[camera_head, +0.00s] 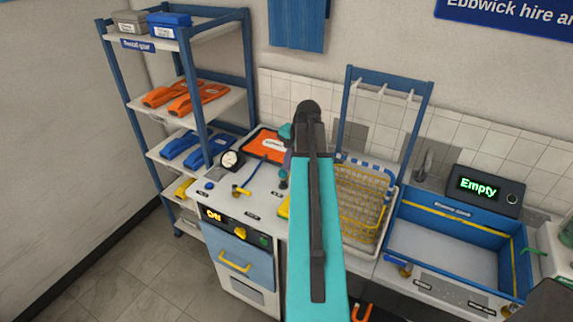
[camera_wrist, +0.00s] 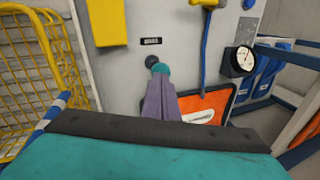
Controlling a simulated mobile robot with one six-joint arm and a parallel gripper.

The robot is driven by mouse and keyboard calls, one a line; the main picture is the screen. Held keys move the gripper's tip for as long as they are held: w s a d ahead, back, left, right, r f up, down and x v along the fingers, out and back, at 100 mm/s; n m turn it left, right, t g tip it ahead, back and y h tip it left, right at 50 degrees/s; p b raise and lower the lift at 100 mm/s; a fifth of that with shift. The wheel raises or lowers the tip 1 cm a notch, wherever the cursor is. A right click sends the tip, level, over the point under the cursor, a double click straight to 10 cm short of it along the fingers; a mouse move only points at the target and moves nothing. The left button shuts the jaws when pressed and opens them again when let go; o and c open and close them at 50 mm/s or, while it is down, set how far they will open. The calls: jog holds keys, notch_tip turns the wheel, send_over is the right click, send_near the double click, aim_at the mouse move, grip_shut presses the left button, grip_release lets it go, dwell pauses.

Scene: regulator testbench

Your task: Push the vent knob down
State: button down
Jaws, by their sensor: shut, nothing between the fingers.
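A small dark round knob (camera_head: 282,184), which I take for the vent knob, stands on the pale bench top near a small dark label. It also shows in the wrist view (camera_wrist: 152,61), beside the label (camera_wrist: 151,41), whose text is too small to read. My gripper (camera_wrist: 161,72) has purple fingers with teal tips and is shut with nothing held. Its tips are right beside the knob and overlap it in the wrist view; I cannot tell if they touch. In the head view the gripper tip (camera_head: 283,172) shows just left of my teal arm, which hides part of the bench.
A round gauge (camera_head: 231,160) with a blue hose and an orange mat (camera_head: 267,144) are close by. A yellow wire basket (camera_head: 362,205) stands right of my arm, beside a blue sink (camera_head: 440,250). A blue shelf rack (camera_head: 200,100) stands at left.

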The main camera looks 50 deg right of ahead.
jog(key=b+v, duration=0.2)
jog(key=v, duration=1)
dwell(0.3)
jog(key=shift+r, duration=0.1)
dwell(0.4)
